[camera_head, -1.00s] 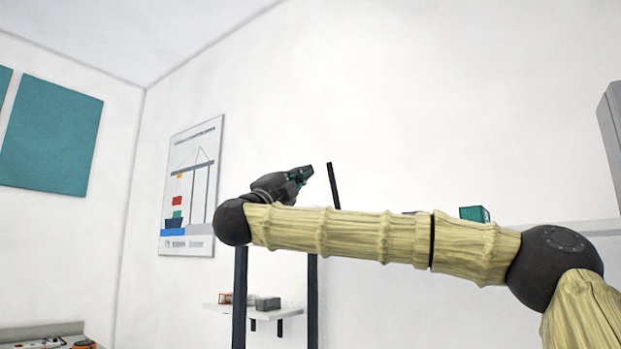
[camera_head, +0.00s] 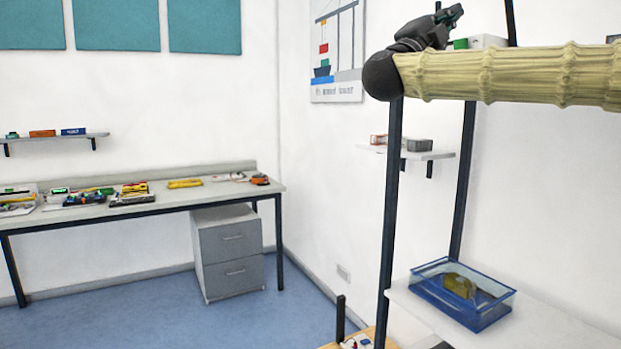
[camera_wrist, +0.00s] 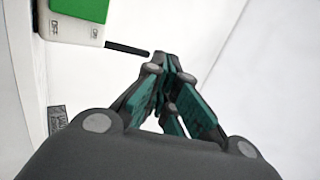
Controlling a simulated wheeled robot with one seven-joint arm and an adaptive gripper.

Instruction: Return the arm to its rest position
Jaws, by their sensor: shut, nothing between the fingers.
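My gripper (camera_head: 450,17) is at the upper right of the head view, at the end of my pale yellow arm, which reaches in from the right edge. In the wrist view my gripper (camera_wrist: 170,62) points away with its teal-padded fingers together. Nothing is held between them. In the wrist view, a white box (camera_wrist: 75,26) with a green face and ON/OFF lettering is at the upper left. A dark rod (camera_wrist: 128,48) extends from the box towards the fingertips. I cannot tell if it touches them.
A dark-framed rack (camera_head: 391,200) stands under the arm, with a blue clear bin (camera_head: 440,300) on its white shelf. A wall shelf (camera_head: 410,153) holds small boxes. A workbench (camera_head: 150,205) with parts and a grey drawer unit (camera_head: 228,252) stand left. Blue floor (camera_head: 180,310) is clear.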

